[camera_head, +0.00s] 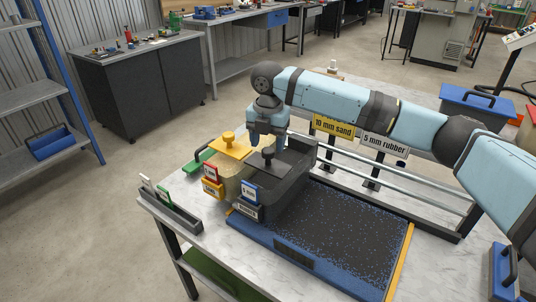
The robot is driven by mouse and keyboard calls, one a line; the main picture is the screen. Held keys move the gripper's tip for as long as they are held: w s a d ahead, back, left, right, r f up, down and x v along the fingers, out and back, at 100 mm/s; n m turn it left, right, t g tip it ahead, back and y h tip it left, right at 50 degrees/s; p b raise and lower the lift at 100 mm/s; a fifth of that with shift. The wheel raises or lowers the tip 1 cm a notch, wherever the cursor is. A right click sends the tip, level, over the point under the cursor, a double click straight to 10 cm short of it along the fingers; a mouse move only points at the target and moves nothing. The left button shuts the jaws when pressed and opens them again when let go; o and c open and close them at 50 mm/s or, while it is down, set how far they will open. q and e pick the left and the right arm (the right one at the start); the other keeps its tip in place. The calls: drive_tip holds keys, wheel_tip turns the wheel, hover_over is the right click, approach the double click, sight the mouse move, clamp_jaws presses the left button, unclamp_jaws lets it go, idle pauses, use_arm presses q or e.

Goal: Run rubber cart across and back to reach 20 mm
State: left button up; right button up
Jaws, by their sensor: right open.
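The rubber cart (284,195) is a dark hopper with a black knob (268,156) on top, a blue card and a "rubber" label (247,210). It stands at the left end of the bed (335,235), a dark surface with blue specks in a blue frame. My right gripper (268,144) is open, pointing down just above the black knob; I cannot tell whether its fingers are around the knob. The sand cart (228,170), with a yellow top and knob and a red card, stands behind and left of it. A "5 mm rubber" sign (385,146) and "10 mm sand" sign (333,126) stand behind. My left gripper is not in view.
Metal rails (380,180) run along the back of the bed. A grey card holder (171,209) with white and green cards sits at the table's left edge. A yellow strip (400,262) edges the bed's right end. A blue toolbox (477,104) stands at back right.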

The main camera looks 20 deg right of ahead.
sight(269, 150)
drive_tip(key=shift+f, duration=1.9)
clamp_jaws()
